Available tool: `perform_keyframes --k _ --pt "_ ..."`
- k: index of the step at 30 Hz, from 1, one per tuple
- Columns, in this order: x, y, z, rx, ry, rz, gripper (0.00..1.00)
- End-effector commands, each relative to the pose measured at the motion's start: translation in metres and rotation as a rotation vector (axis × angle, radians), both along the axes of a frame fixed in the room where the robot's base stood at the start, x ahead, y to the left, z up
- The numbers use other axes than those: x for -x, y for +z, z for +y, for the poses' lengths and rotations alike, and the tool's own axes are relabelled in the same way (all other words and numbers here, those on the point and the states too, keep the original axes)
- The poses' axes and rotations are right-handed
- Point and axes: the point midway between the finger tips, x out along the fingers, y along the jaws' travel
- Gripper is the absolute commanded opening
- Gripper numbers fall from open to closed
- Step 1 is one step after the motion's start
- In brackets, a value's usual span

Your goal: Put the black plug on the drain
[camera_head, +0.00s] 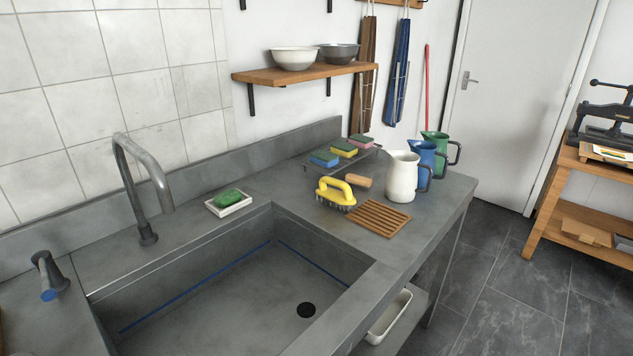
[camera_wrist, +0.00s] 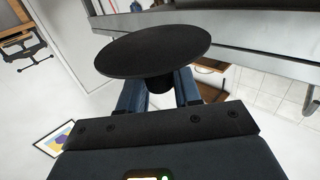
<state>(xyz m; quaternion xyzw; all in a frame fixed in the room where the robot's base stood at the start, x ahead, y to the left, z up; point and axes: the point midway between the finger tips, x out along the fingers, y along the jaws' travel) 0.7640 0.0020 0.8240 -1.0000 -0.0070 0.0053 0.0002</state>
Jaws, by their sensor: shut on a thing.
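My gripper (camera_wrist: 160,95) shows in the wrist view, with its two blue fingers shut on the stem of the black plug (camera_wrist: 153,50). The plug is a wide flat black disc with a short round stem, and the disc stands out beyond the fingertips. The drain (camera_head: 306,310) is a dark round spot in the floor of the grey sink (camera_head: 215,305), near its right front in the head view. My gripper and the plug are not in the head view, so their distance from the drain cannot be told.
A curved tap (camera_head: 150,185) rises behind the sink. A green sponge in a white dish (camera_head: 229,204), a yellow brush (camera_head: 336,192), a wooden slatted mat (camera_head: 371,218) and jugs such as the white one (camera_head: 401,178) stand on the counter. The sink's inside looks clear.

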Motion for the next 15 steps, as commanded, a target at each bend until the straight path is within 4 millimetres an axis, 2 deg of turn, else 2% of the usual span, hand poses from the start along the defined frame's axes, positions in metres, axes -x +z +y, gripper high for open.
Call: perform_keyframes --k 1,5,15 --pt "0.003 -0.009 -0.002 -0.002 -0.007 0.000 0.02" --pt "0.007 -0.021 -0.003 -0.001 -0.016 -0.006 0.02" --pt "0.007 -0.022 0.000 0.000 -0.011 -0.009 0.02"
